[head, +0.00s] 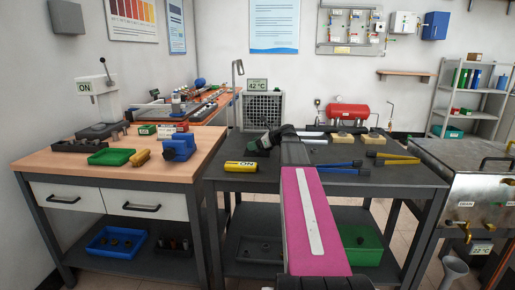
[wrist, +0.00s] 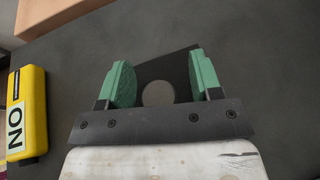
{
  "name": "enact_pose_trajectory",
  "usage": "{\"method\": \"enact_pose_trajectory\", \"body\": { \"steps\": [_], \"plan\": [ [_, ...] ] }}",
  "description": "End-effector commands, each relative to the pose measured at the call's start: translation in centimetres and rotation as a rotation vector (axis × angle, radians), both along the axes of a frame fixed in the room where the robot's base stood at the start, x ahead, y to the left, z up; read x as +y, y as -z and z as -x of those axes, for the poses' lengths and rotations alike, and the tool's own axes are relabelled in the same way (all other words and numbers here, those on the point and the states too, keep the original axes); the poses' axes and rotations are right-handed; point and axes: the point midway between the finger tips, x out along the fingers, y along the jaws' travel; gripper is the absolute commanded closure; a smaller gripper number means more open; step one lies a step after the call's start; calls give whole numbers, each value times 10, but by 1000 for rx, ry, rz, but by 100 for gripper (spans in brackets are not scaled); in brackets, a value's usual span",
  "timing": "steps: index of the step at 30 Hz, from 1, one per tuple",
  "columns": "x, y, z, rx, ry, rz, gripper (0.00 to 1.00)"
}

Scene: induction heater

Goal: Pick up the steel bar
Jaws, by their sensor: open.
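My gripper (wrist: 157,74) has two green-padded fingers, spread apart with nothing gripped between them. A round grey disc (wrist: 158,93) shows between the fingers in the wrist view, against a dark square-edged block (wrist: 176,68). It looks like the end face of the steel bar seen end-on; its length is hidden, and I cannot tell how far it is from the fingertips. In the head view my gripper (head: 261,143) is low over the dark workbench (head: 225,181), in front of the mesh-fronted box (head: 263,108). The bar cannot be made out there.
A yellow ON box (head: 240,166) lies left of my gripper and also shows in the wrist view (wrist: 28,112). Blue-handled tongs (head: 343,170) and yellow-and-black tongs (head: 393,157) lie to the right. A red tank (head: 347,112) stands behind.

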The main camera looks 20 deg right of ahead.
Motion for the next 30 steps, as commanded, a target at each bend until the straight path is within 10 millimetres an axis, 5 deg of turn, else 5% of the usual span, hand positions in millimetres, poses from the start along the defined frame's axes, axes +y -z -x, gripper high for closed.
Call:
{"method": "enact_pose_trajectory", "body": {
  "steps": [2,7,20,30],
  "plan": [
    [0,0,0,0,0,0,48],
    [0,0,0,0,-1,0,100],
    [0,-5,0,-1,-1,-1,100],
    [0,-45,0,-3,-1,-1,100]
  ]
}}
